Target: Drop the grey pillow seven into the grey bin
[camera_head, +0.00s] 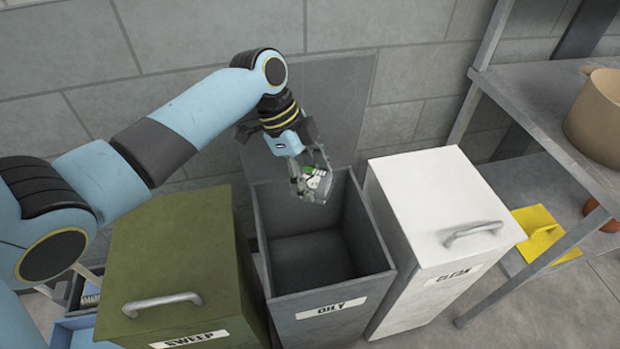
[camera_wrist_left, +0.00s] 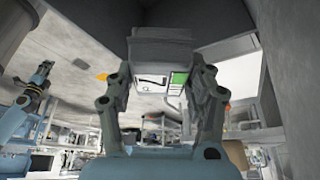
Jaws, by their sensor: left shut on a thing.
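My left gripper (camera_head: 314,178) is over the back part of the open grey bin (camera_head: 336,308), labelled OILY. It is shut on the grey pillow seven (camera_head: 318,182), a small piece with a white and green label, partly hidden by the fingers. In the left wrist view the grey pillow seven (camera_wrist_left: 158,50) sits between the two fingers, with its white and green label towards the camera. The part of the bin's inside that shows looks empty. A blue and black arm, seemingly my right, shows at the left of the wrist view; its gripper (camera_wrist_left: 42,72) is too small to read.
A closed green bin (camera_head: 170,240) labelled SWEEP stands left of the grey bin. A closed white bin (camera_head: 425,200) labelled CLEAN stands right. A grey panel (camera_head: 345,95) rises behind. A metal shelf (camera_head: 535,100) with a tan pot (camera_head: 600,115) is at the right.

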